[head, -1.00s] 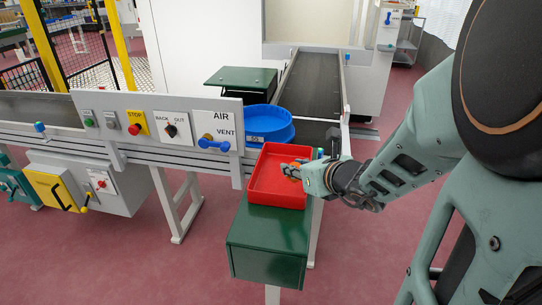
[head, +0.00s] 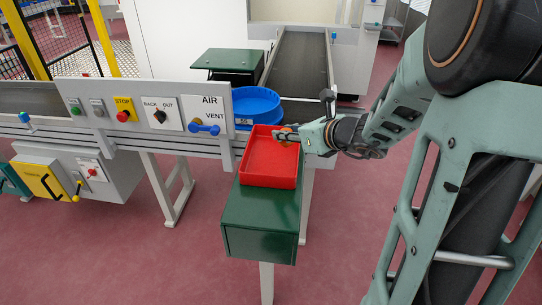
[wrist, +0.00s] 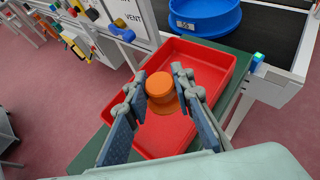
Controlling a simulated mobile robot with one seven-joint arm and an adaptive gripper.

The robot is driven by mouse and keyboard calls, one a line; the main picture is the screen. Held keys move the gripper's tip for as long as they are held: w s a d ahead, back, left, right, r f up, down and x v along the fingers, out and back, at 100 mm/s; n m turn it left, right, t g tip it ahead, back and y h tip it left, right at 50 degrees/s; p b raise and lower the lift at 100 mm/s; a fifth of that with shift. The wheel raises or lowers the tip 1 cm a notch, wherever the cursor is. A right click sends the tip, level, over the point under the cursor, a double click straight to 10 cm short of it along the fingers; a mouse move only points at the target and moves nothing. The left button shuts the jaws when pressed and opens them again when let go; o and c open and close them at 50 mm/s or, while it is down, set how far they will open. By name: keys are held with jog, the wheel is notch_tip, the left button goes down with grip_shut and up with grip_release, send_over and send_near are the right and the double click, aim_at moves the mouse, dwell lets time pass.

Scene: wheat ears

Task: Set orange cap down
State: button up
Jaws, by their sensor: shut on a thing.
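The orange cap (wrist: 160,86) sits between the two fingertips of my gripper (wrist: 159,88), which is shut on it. In the wrist view the cap appears over the red tray (wrist: 205,62), with red tray floor around it. In the head view only a small orange patch of the cap (head: 285,131) shows at the tip of my gripper (head: 291,134), by the tray's far right corner. The cap's underside is hidden, so I cannot tell whether it touches the tray floor. The red tray (head: 269,181) also shows in the head view, otherwise empty.
The tray rests on a green box-like stand (head: 262,222). Blue round trays (head: 257,103) stand just behind it, beside a dark conveyor (head: 300,65). A control panel with a blue VENT lever (head: 204,128) is at left. The tray's near part is clear.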

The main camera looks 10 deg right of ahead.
jog(key=a+f, duration=0.1)
jog(key=w+a+f+b, duration=0.1)
jog(key=f, duration=0.1)
jog(key=w+a+f, duration=0.1)
jog(key=f, duration=0.1)
jog(key=shift+w+a+f+b, duration=0.1)
jog(key=shift+w+f+b, duration=0.1)
jog(key=shift+b, duration=0.1)
jog(key=shift+w+a+f+b, duration=0.1)
jog(key=shift+f+b, duration=0.15)
jog(key=shift+f, duration=0.4)
jog(key=shift+w+a+f+b, duration=0.1)
jog(key=shift+f+b, duration=0.1)
jog(key=shift+f, duration=0.85)
jog(key=shift+f+b, duration=0.2)
jog(key=shift+b, duration=0.1)
jog(key=o, duration=0.8)
jog(key=shift+r, duration=0.1)
